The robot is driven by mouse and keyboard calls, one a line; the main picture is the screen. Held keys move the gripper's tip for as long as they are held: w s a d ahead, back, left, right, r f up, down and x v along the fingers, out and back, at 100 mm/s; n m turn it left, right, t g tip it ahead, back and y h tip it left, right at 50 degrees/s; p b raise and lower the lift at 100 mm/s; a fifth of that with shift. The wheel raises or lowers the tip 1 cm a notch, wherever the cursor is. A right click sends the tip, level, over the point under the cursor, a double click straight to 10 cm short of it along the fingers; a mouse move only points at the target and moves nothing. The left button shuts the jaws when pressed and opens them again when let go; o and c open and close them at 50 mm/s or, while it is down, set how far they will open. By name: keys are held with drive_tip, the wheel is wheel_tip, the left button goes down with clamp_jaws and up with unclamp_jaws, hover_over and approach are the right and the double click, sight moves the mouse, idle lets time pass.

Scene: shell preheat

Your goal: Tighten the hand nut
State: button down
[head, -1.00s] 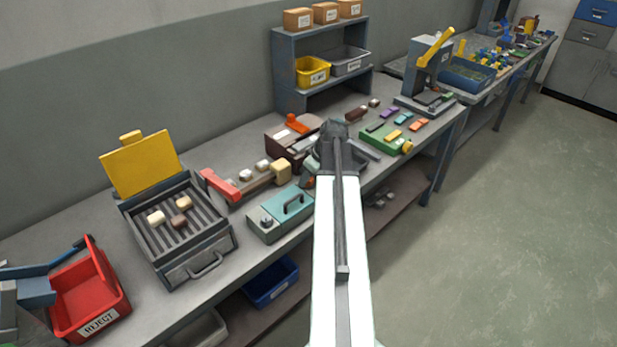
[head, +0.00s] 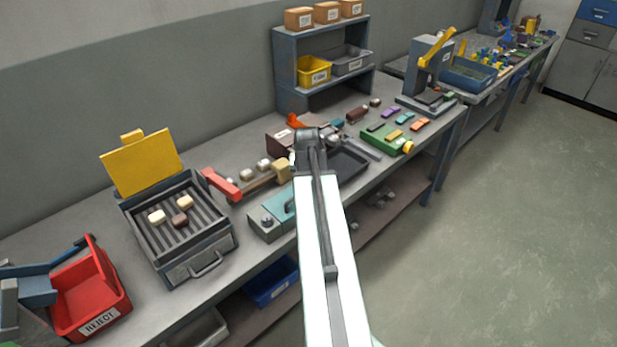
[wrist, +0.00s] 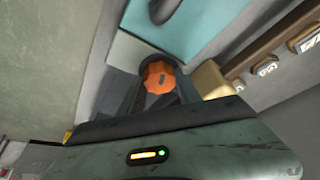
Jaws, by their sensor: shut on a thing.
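An orange lobed hand nut (wrist: 160,76) shows in the wrist view. My gripper (wrist: 161,90) is shut on it, with a dark finger on each side. The nut is beside the teal lid of a box (wrist: 205,28), near its grey corner; I cannot tell whether it touches anything below. In the head view the teal box (head: 270,209) is partly behind my arm, with a small dark post (head: 267,222) at its left corner. My gripper and the nut are hidden there by my arm.
A red-handled lever (head: 222,186) and a tan block (head: 282,171) lie close behind the teal box. An open grill with a yellow lid (head: 142,163) stands to the left. A dark tray (head: 350,163) and a green block (head: 388,138) are to the right.

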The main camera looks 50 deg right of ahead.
drive_tip(key=shift+w+m+g+h, duration=0.1)
drive_tip(key=shift+m+g+h, duration=0.25)
drive_tip(key=shift+m, duration=0.8)
drive_tip(key=shift+m+g+h, duration=0.25)
drive_tip(key=shift+m+g, duration=0.2)
drive_tip(key=shift+m, duration=0.7)
drive_tip(key=c, duration=0.8)
unclamp_jaws()
drive_tip(key=shift+c, duration=0.2)
drive_tip(key=shift+r, duration=0.1)
drive_tip(key=p+v, duration=0.7)
drive_tip(key=shift+r, duration=0.3)
drive_tip(key=shift+a, duration=0.1)
